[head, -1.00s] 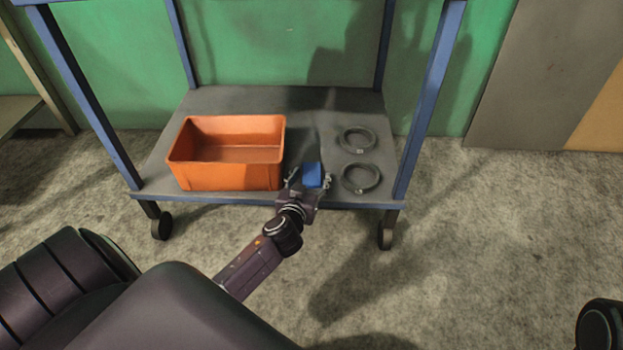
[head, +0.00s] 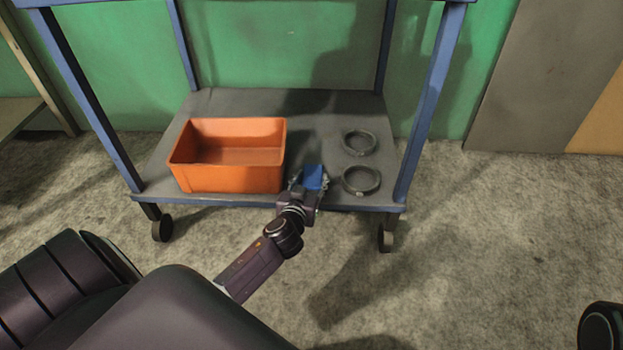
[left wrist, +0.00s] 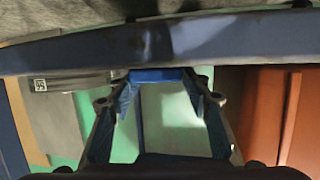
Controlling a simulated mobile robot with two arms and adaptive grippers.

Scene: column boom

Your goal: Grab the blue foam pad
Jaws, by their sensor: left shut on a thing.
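The blue foam pad (head: 315,176) is at the front of the cart's lower shelf, between the orange crate and the grey rings. My left gripper (head: 310,183) comes from the front and is shut on the pad, one finger on each side. In the left wrist view, the pad (left wrist: 157,75) shows as a blue strip between the fingertips of the left gripper (left wrist: 160,92). The gripper hides the pad's near lower part. I cannot tell whether the pad still touches the shelf. My right gripper does not show.
An orange crate (head: 228,178) stands left of the pad on the grey shelf (head: 325,110). Two grey rings (head: 358,142) (head: 361,181) lie to the right, close by. Blue cart posts (head: 428,105) and a blue front edge (head: 240,201) bound the shelf. The shelf behind the pad is clear.

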